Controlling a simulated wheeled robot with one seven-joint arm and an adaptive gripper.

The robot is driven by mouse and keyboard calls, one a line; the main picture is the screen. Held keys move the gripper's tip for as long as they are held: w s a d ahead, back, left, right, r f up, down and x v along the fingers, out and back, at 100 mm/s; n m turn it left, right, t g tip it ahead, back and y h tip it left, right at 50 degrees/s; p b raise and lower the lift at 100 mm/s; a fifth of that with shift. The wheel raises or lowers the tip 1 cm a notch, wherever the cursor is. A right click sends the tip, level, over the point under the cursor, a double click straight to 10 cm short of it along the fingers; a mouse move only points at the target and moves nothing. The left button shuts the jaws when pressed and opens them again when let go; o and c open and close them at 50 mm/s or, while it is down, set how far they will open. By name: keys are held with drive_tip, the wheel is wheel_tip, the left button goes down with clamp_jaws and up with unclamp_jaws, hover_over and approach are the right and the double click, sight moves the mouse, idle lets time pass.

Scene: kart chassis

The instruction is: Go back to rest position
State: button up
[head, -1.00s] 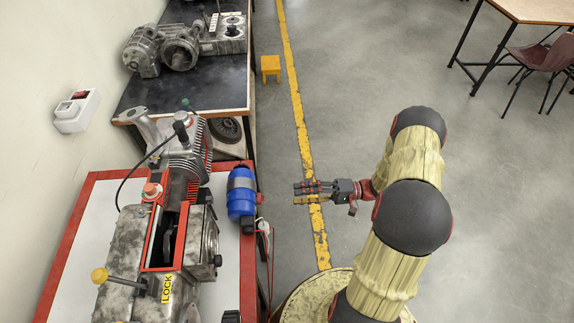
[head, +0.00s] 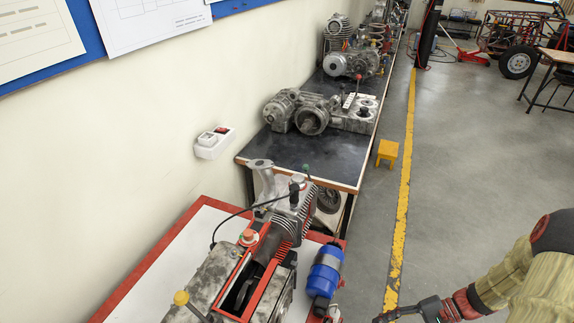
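My gripper (head: 408,312) is at the bottom edge of the head view, right of the red-edged table and over the floor by the yellow line. Its fingers are partly cut off by the frame edge, so I cannot tell whether they are open or shut. My arm comes in from the lower right corner. No object shows in the visible part of the gripper.
A red-edged table (head: 150,262) at lower left bears an engine (head: 225,275) and a blue canister (head: 325,272). Behind it stands a dark workbench (head: 290,152) with gearboxes. A yellow stool (head: 387,152) stands beside it. The floor on the right is open.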

wheel_tip(320, 180, up, 19)
drive_tip(key=s+n+h+p, duration=0.15)
drive_tip(key=n+h, duration=0.25)
drive_tip(key=h, duration=0.6)
drive_tip(key=a+r+n+t+p, duration=0.1)
drive_tip(key=a+r+n+t, duration=0.1)
drive_tip(key=r, duration=0.6)
drive_tip(key=s+a+r+n+t+h+p, duration=0.1)
drive_tip(key=a+r+n+t, duration=0.2)
drive_tip(key=a+r, duration=0.4)
wheel_tip(320, 180, up, 2)
drive_tip(key=shift+s+r+t+h, duration=0.1)
drive_tip(key=shift+s+t+h, duration=0.2)
drive_tip(key=shift+t, duration=0.6)
drive_tip(key=shift+a, duration=0.1)
